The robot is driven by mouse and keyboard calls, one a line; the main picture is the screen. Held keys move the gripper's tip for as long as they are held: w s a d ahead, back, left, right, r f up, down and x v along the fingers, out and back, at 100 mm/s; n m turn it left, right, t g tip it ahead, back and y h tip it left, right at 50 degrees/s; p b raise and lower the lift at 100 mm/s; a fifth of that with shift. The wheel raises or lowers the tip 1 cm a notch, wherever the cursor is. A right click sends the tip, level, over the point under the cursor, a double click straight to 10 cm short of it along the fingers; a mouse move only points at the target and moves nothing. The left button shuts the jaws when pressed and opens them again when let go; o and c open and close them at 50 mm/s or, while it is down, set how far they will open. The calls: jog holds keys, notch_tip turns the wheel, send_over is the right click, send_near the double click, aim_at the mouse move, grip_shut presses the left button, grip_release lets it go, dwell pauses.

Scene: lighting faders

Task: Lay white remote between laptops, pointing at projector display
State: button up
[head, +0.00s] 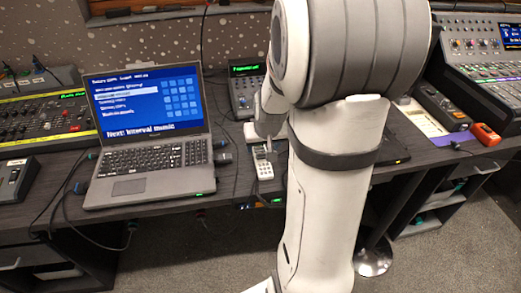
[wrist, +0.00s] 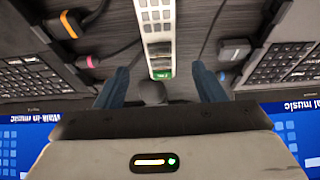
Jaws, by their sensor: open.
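The white remote (head: 264,168) lies on the dark desk to the right of the left laptop (head: 150,130). In the wrist view the remote (wrist: 154,30) lies between two laptops, its green-marked end toward the fingers. The right laptop (wrist: 288,65) is mostly hidden behind my arm in the head view. My gripper (head: 264,148) is over the remote's far end; in the wrist view its blue fingers (wrist: 162,88) are apart, one on each side of that end, with no visible contact. A box with a green-lit display (head: 246,69) stands behind; I cannot tell whether it is the projector display.
A mixing console (head: 45,120) is at left. An orange device (head: 486,134) is at right. The desk's front edge is close to the remote.

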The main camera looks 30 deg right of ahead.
jog(key=s+a+r+n+g, duration=0.1)
jog(key=s+a+r, duration=0.3)
jog(key=s+a, duration=0.3)
jog(key=s+a+r+n+g+y, duration=0.1)
jog(key=s+a+r+n, duration=0.1)
jog(key=s+a+r, duration=0.3)
jog(key=s+a, duration=0.2)
jog(key=s, duration=0.2)
jog(key=shift+s, duration=0.15)
jog(key=shift+r, duration=0.15)
